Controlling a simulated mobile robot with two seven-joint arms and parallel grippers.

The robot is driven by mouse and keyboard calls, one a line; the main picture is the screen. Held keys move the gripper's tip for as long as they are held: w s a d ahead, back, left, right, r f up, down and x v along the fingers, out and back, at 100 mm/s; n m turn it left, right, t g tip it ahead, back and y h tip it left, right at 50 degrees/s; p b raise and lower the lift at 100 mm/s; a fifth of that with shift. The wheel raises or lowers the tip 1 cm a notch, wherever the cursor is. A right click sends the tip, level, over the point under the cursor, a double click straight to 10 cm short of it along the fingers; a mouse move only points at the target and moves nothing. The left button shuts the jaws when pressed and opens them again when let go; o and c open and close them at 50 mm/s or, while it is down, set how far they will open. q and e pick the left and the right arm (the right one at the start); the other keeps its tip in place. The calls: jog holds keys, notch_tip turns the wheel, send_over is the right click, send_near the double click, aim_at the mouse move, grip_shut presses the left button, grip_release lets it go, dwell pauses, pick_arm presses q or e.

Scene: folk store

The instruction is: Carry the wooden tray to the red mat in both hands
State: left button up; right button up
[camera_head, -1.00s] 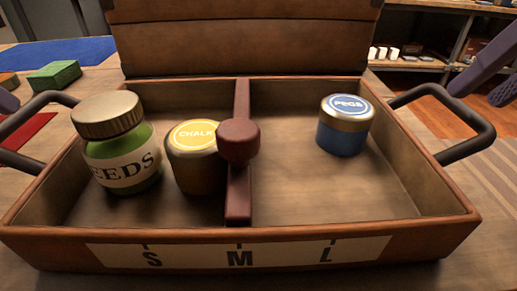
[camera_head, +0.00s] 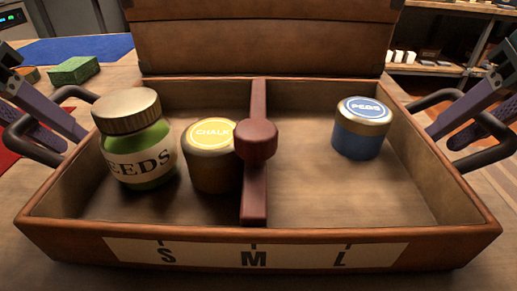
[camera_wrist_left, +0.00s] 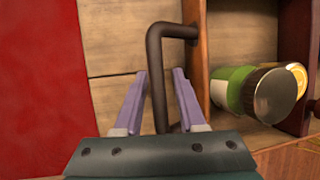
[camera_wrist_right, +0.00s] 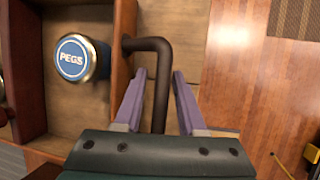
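The wooden tray (camera_head: 300,236) stands on the table with black handles at its left (camera_head: 72,92) and right (camera_head: 432,97) ends. It holds a green SEEDS jar (camera_head: 140,140), a yellow-lidded CHALK tin (camera_head: 210,160) and a blue PEGS tin (camera_head: 361,130). The red mat (camera_wrist_left: 40,80) lies left of the tray; its edge shows in the head view (camera_head: 8,152). My left gripper (camera_head: 73,140) is open, its fingers on either side of the left handle (camera_wrist_left: 156,70). My right gripper (camera_head: 445,137) is open, its fingers straddling the right handle (camera_wrist_right: 162,75).
A dark red divider (camera_head: 254,190) with a knob splits the tray. A raised wooden panel (camera_head: 260,45) stands behind it. A green block (camera_head: 73,70) and a blue mat (camera_head: 90,47) lie at the back left. Shelves (camera_head: 445,70) stand beyond, at the back right.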

pick_arm(q)
grip_shut()
pick_arm(e)
grip_shut()
pick_arm(q)
jog(key=shift+r, duration=0.1)
pick_arm(e)
jog(key=shift+r, duration=0.15)
dwell(0.6)
